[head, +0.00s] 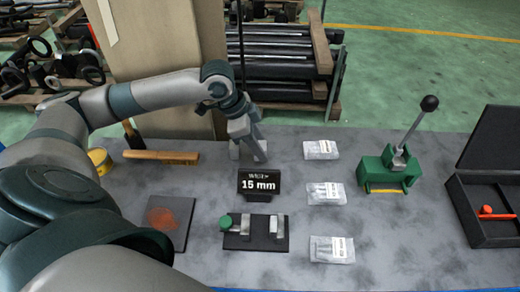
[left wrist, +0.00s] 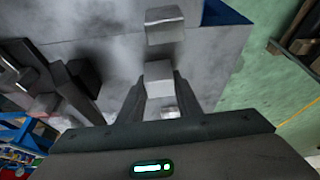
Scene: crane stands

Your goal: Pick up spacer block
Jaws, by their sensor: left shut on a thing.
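My left gripper (head: 252,142) reaches down over the back middle of the table, behind the 15 mm sign. In the left wrist view its fingers (left wrist: 158,92) are shut on a pale grey spacer block (left wrist: 158,76). In the head view the held block is hard to tell from the grey fingers. A second grey block (left wrist: 163,26) stands apart, beyond the fingertips, in the left wrist view. A grey block (head: 235,150) also shows beside the fingers in the head view. My right gripper is not in view.
A black 15 mm sign (head: 259,184) stands in front of the gripper, with a green-knobbed fixture (head: 254,241) nearer. Three clear bags (head: 326,193) lie to the right. A green lever press (head: 390,172) and open black case (head: 470,205) stand farther right. A hammer (head: 160,156) lies left.

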